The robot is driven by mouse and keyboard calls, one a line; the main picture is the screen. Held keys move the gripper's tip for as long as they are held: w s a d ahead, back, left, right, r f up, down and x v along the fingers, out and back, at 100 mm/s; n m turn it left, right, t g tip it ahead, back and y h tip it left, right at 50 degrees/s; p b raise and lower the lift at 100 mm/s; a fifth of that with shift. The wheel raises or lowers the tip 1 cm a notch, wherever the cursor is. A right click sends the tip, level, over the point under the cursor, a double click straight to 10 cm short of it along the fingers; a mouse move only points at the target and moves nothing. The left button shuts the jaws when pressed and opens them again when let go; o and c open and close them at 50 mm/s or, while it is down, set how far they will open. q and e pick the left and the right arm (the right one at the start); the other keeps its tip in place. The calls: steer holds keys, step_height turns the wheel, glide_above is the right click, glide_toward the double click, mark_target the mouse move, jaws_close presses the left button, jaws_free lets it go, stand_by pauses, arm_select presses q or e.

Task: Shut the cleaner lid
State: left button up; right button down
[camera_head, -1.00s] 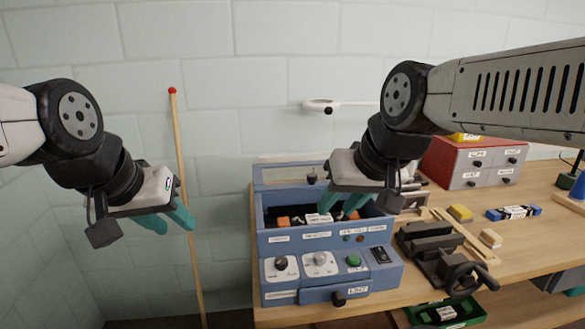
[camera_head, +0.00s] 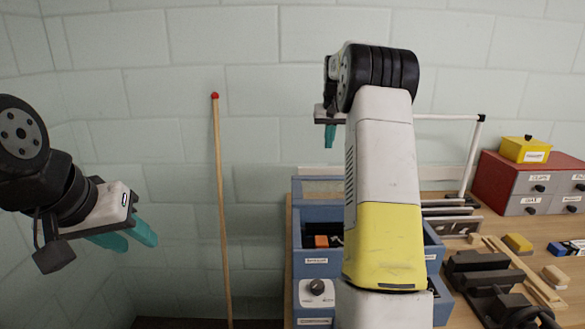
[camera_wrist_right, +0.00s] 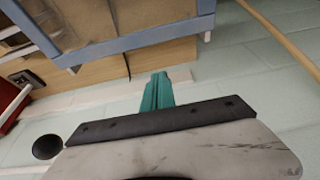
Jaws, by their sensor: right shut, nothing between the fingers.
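The cleaner is a blue box (camera_head: 308,268) on the bench, partly hidden behind my right arm. Its lid, a blue frame with a clear pane (camera_head: 318,184), stands raised at the back edge. The lid's frame also shows in the right wrist view (camera_wrist_right: 140,38), close to the fingertips but apart from them in the picture. My right gripper (camera_head: 330,136) is high behind the box, in front of the wall, shut and empty with its teal fingers (camera_wrist_right: 158,90) together. My left gripper (camera_head: 130,236) hangs open and empty, left of the box.
A wooden pole with a red tip (camera_head: 220,200) leans on the wall between my left gripper and the box. Right of the box are a dark vise (camera_head: 480,275), a red drawer cabinet (camera_head: 497,182) and a yellow box (camera_head: 525,150).

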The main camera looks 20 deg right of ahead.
step_height(320, 180, down, 11)
steer(key=w, duration=0.1)
steer(key=shift+r, duration=0.15)
stand_by(0.6)
steer(key=shift+w, duration=0.1)
